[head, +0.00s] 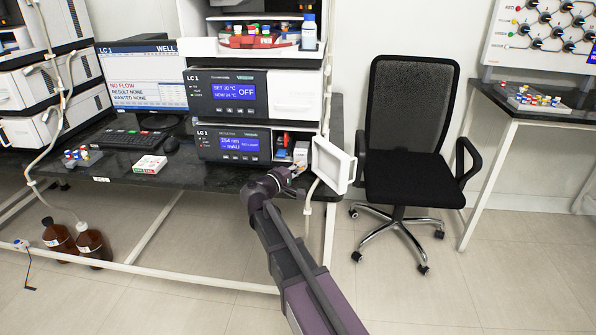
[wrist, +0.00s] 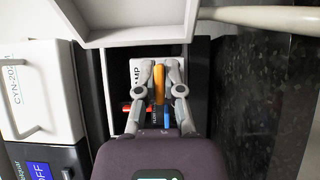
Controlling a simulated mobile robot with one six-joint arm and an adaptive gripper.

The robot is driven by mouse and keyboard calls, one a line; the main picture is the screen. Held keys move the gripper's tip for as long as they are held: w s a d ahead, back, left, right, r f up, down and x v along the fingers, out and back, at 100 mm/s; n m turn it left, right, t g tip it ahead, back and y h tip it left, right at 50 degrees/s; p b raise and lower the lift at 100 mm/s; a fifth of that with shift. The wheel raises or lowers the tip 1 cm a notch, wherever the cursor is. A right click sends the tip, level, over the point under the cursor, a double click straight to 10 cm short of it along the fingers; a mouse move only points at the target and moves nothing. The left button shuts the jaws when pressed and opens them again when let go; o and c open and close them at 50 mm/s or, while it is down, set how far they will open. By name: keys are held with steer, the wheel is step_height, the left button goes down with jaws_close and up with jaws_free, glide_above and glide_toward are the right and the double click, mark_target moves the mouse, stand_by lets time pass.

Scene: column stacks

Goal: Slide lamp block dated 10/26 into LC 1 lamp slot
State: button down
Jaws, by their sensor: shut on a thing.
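My gripper (head: 295,172) is at the right front of the LC 1 detector (head: 232,145), whose screen reads 254 nm. In the wrist view my gripper (wrist: 158,70) is shut on the orange handle (wrist: 158,84) of a pale block (wrist: 137,76). Only part of its label shows, ending in "AMP"; I cannot read a date. A white block (head: 301,151) shows just beyond the gripper in the head view. The block is at the dark recess on the detector's right side; how far in it sits I cannot tell. Red and blue parts show beside the fingers.
An open white door (head: 334,164) stands just right of the gripper; its frame also shows in the wrist view (wrist: 130,22). A black chair (head: 408,130) stands right.

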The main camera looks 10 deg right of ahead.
steer(key=shift+w+d, duration=0.35)
steer(key=shift+w, duration=0.75)
steer(key=shift+w+d, duration=0.4)
steer(key=shift+w, duration=0.75)
steer(key=shift+w+d, duration=0.35)
steer(key=shift+w, duration=0.75)
steer(key=shift+f, duration=0.15)
steer(key=c, duration=0.7)
jaws_free()
steer(key=shift+s, duration=0.1)
steer(key=shift+v, duration=3.75)
steer(key=shift+s, duration=0.1)
